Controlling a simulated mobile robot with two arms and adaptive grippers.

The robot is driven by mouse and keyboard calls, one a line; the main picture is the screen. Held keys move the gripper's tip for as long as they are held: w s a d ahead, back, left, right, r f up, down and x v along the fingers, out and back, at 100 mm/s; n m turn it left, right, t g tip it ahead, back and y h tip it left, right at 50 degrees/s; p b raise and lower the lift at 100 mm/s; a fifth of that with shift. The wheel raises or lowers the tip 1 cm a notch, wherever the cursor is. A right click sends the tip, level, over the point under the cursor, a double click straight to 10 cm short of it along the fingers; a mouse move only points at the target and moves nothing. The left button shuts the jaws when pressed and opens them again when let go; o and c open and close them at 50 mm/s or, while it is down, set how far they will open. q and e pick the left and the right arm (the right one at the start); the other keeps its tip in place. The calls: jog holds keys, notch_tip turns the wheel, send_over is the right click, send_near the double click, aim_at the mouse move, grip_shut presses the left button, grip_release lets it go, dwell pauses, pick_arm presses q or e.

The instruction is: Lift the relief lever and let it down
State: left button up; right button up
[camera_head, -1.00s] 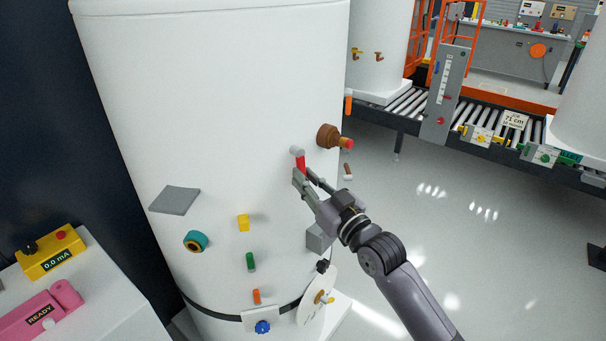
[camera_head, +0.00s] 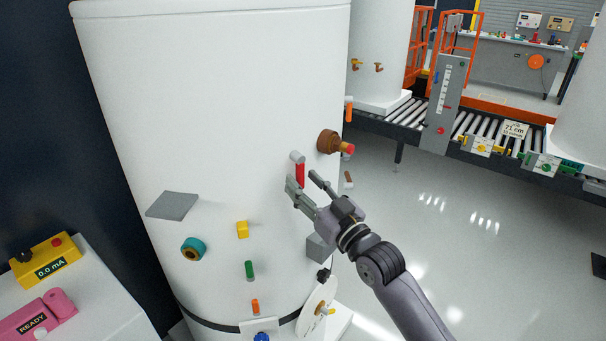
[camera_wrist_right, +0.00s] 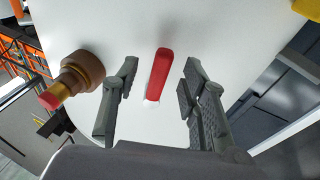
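The red relief lever (camera_head: 300,174) is on the white tank (camera_head: 220,90), hanging down from a grey pivot (camera_head: 297,156). In the right wrist view the lever (camera_wrist_right: 158,74) shows between the two fingers, with gaps on both sides. My right gripper (camera_head: 303,181) is open at the lever's lower end and does not visibly touch it. The gripper also shows in the right wrist view (camera_wrist_right: 157,90), its fingers spread wide. My left gripper is not in view.
A brown fitting with a red tip (camera_head: 334,143) sticks out just right of the lever. A grey plate (camera_head: 173,205), a teal ring (camera_head: 193,249) and a yellow block (camera_head: 242,229) are on the tank lower left. A grey box (camera_head: 319,248) sits below the gripper.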

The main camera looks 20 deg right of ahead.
jog(key=shift+s, duration=0.1)
jog(key=shift+r+p+v, duration=0.7)
jog(key=shift+p+v, duration=0.35)
jog(key=shift+v, duration=2.85)
jog(key=w+d+f+m+g+h, duration=0.1)
jog(key=d+f+g+h, duration=0.1)
jog(key=f, duration=0.8)
jog(key=w+d+f+m+g+h, duration=0.1)
jog(key=d+f+h, duration=0.1)
jog(key=f, duration=0.9)
jog(key=s+d+f+g+h+b, duration=0.1)
jog(key=s+f+g, duration=0.3)
jog(key=f, duration=0.8)
jog(key=s+d+f+g+h, duration=0.15)
jog(key=s+f, duration=0.35)
jog(key=f, duration=0.7)
jog(key=s+f+g, duration=0.3)
jog(key=s+f, duration=0.5)
jog(key=s, duration=0.5)
jog(key=s+a+f+g+b, duration=0.1)
jog(key=s+f+g, duration=0.2)
jog(key=s+f, duration=0.6)
jog(key=s+f+g, duration=0.3)
jog(key=s+f, duration=0.6)
jog(key=s, duration=0.8)
jog(key=shift+s+a+h, duration=0.3)
jog(key=shift+s+h, duration=0.05)
jog(key=shift+s, duration=0.05)
